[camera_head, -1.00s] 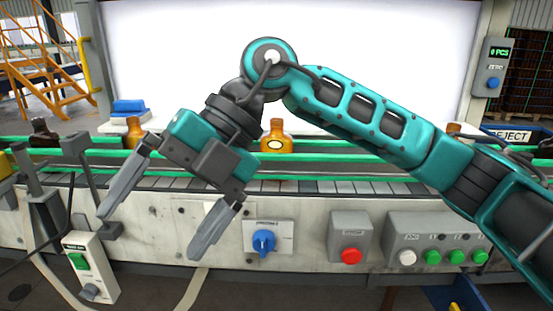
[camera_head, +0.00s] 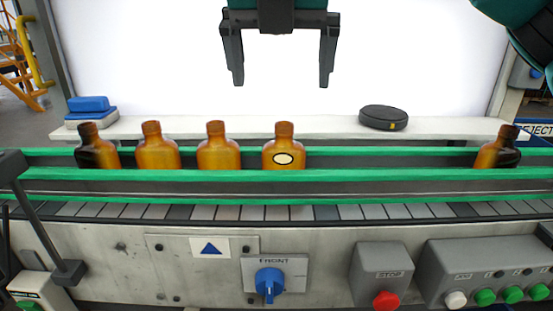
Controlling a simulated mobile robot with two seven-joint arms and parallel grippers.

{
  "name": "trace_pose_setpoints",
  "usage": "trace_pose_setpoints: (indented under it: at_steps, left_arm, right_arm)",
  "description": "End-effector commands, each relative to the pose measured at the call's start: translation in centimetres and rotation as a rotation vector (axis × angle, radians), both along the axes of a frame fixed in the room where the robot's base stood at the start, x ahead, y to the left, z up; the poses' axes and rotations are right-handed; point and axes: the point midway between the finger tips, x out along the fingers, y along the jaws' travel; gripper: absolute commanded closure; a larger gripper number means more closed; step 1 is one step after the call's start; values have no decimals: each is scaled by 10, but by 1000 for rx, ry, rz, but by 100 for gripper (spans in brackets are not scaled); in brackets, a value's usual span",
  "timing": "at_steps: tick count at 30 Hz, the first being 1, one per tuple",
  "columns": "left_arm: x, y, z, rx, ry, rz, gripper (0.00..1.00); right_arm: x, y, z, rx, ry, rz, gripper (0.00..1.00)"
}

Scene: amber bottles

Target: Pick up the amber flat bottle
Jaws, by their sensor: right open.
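Several amber bottles stand upright in a row between the green rails of the conveyor. One amber bottle (camera_head: 284,140) has a pale oval label with a dark rim. Two plain amber bottles (camera_head: 218,148) (camera_head: 158,148) stand left of it. A partly dark amber bottle (camera_head: 97,147) is at the far left, and another (camera_head: 496,147) is at the right. From this angle I cannot tell which bottles are flat. My right gripper (camera_head: 282,80) is open and empty, fingers pointing down, above and apart from the labelled bottle. My left gripper is out of view.
Green rails (camera_head: 400,173) run in front of and behind the bottles. A stop box (camera_head: 380,265) and button panel (camera_head: 480,262) are in front.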

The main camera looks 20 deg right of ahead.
Motion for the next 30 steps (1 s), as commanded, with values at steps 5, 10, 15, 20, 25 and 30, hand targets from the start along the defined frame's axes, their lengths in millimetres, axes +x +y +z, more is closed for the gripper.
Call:
trace_pose_setpoints:
  at_steps: [5,10,15,20,25,30]
  left_arm:
    - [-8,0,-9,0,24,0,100]
    - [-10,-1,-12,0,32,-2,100]
    - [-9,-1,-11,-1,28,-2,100]
    - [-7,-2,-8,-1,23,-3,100]
    - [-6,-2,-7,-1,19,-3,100]
    - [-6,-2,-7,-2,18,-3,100]
  right_arm:
    - [11,-5,-33,-1,5,0,0]
    - [21,-8,-57,0,2,2,0]
    - [25,-10,-68,0,3,3,0]
    - [30,-14,-88,-1,4,2,0]
    - [37,-17,-109,1,3,2,0]
    - [39,-18,-115,2,3,4,0]
